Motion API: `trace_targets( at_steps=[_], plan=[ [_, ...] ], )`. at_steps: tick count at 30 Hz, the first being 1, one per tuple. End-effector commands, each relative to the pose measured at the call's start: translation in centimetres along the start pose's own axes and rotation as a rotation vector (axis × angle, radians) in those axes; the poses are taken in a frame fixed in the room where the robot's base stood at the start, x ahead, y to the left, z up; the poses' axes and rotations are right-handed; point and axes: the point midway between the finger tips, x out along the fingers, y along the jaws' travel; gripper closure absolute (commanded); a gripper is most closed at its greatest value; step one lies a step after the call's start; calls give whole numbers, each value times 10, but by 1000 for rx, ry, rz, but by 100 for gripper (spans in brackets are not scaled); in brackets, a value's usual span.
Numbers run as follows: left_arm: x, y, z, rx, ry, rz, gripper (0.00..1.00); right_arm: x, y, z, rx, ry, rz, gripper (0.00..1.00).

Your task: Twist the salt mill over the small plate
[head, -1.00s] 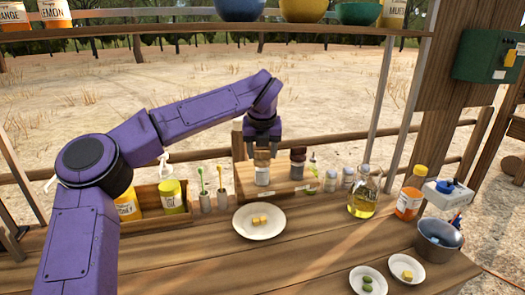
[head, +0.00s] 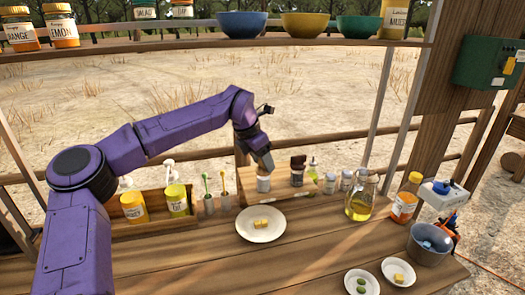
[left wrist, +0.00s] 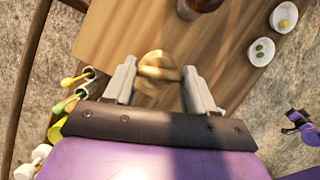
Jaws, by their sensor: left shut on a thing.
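The salt mill (head: 264,184) has a pale label band and a wooden top. My left gripper (head: 262,166) is shut on that top from above, with the wrist tilted. In the left wrist view the round mill top (left wrist: 157,66) sits between the two fingers. The mill is upright at the wooden board behind the plates; I cannot tell whether its base touches. A white plate (head: 245,233) with yellow cubes lies in front of it. Two smaller plates lie at the front right, one with green olives (head: 349,287), one with yellow pieces (head: 386,279). My right gripper is not visible.
A dark mill (head: 298,174) and several small bottles stand right of the salt mill. A jar crate (head: 155,232) is left. The front counter is mostly clear.

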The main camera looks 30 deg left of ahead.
Motion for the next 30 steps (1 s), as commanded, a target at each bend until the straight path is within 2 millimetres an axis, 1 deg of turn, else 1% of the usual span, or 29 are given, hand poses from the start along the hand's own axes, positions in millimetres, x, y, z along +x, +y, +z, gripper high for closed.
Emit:
trace_targets(
  at_steps=[1, 3, 12, 21, 30],
  plan=[
    [-7, 1, 3, 36, -2, -16, 75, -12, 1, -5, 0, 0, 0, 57],
    [-7, 2, 3, 94, -2, -41, 75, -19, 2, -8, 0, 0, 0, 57],
    [-5, 3, 3, 314, -2, -130, 75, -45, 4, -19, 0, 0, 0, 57],
    [-3, 4, 3, 446, -4, -182, 75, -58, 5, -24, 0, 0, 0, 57],
    [-2, 4, 2, 489, -3, -199, 75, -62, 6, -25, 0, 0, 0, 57]
  ],
)
